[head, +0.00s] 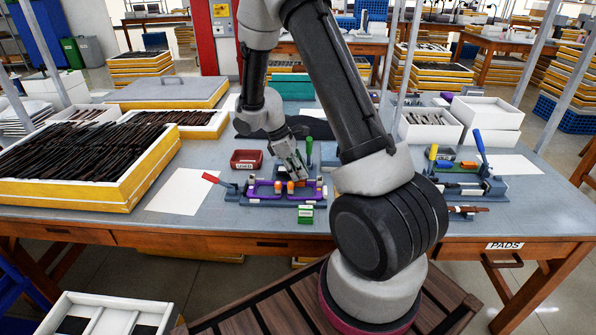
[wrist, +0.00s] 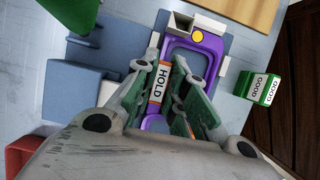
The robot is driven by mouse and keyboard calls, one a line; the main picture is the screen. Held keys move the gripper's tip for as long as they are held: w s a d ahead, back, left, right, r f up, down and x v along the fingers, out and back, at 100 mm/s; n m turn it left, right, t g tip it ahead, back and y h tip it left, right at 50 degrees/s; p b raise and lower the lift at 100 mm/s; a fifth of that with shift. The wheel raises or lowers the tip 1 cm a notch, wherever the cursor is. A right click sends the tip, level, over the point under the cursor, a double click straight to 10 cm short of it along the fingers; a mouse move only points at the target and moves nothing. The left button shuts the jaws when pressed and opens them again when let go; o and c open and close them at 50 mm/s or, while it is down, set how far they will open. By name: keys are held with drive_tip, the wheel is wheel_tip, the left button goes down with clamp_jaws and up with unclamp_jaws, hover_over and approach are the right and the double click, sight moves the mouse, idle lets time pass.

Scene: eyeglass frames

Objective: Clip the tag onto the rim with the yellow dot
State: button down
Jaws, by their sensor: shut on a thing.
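A purple eyeglass frame (head: 265,196) lies in a blue-grey fixture (head: 236,196) on the bench. In the wrist view its purple rim (wrist: 225,47) at the top carries a yellow dot (wrist: 197,36). My gripper (head: 294,177) is low over the middle of the frame. In the wrist view my gripper (wrist: 174,75) has a white tag (wrist: 161,80) with orange ends, marked HOLD, between its fingers. The tag is below the dotted rim in the picture. The fingers hide parts of the frame, and I cannot tell whether the tag touches it.
A green-and-white GOOD box (head: 305,214) stands in front of the fixture. A red USED bin (head: 247,160) and an upright green-handled tool (head: 309,147) stand behind it. A red-handled lever (head: 211,178) is at left. White paper (head: 183,192) lies farther left.

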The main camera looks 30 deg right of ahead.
drive_tip(key=c, duration=1.4)
unclamp_jaws()
drive_tip(key=shift+o, duration=0.2)
drive_tip(key=shift+r, duration=0.1)
drive_tip(key=v, duration=0.7)
drive_tip(key=s+a+r+m+t+y, duration=0.1)
drive_tip(key=s+r+m, duration=0.4)
drive_tip(key=s+r, duration=0.6)
drive_tip(key=s+a+r+m+t+y, duration=0.1)
drive_tip(key=s+r+m+t+y, duration=0.2)
drive_tip(key=s+r, duration=0.8)
drive_tip(key=s+m+t, duration=0.2)
drive_tip(key=s+m, duration=0.1)
drive_tip(key=shift+a+t, duration=0.35)
drive_tip(key=shift+t, duration=0.05)
